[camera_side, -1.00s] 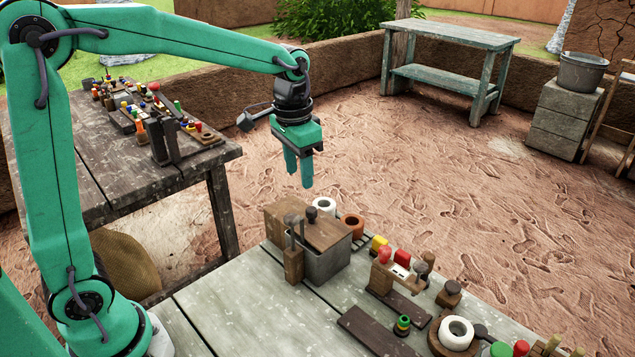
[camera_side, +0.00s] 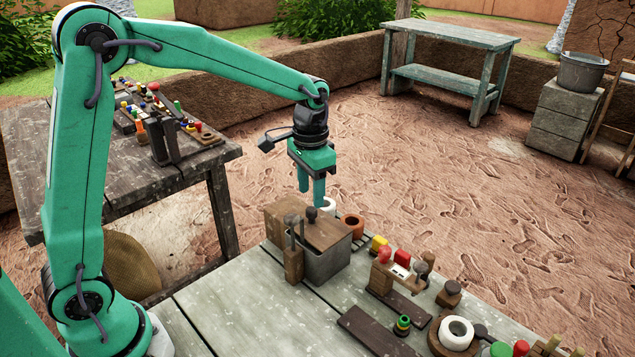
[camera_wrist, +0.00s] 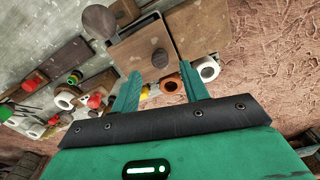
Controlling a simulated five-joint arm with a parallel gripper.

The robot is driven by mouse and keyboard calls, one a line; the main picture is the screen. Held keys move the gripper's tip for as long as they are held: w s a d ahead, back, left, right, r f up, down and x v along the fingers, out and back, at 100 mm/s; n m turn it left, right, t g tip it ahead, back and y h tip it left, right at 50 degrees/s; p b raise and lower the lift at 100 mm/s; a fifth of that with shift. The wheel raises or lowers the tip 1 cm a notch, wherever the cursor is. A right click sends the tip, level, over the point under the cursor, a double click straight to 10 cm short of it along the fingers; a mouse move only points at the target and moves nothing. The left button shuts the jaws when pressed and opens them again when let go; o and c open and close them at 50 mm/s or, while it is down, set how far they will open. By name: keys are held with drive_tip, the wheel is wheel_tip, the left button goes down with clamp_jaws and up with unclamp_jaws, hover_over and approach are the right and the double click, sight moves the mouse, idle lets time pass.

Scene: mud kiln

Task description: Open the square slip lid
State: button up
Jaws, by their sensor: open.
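The square slip box (camera_side: 325,264) is a grey square vessel at the far end of the near table. Its brown wooden lid (camera_side: 292,222) lies on top, with a dark round knob (camera_side: 311,214) standing up from it. In the wrist view the lid (camera_wrist: 150,45) and its knob (camera_wrist: 160,58) show ahead of the fingers. My gripper (camera_side: 312,200) points down just above the lid, close to the knob. Its two fingers are apart with nothing between them. In the side view I cannot tell the exact gap between fingertips and knob.
Several coloured knobs and blocks fill the table's right side. The table's front left (camera_side: 230,310) is clear.

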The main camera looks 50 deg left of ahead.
sight(311, 209)
drive_tip(key=shift+f, duration=2.2)
drive_tip(key=shift+c, duration=0.3)
clamp_jaws()
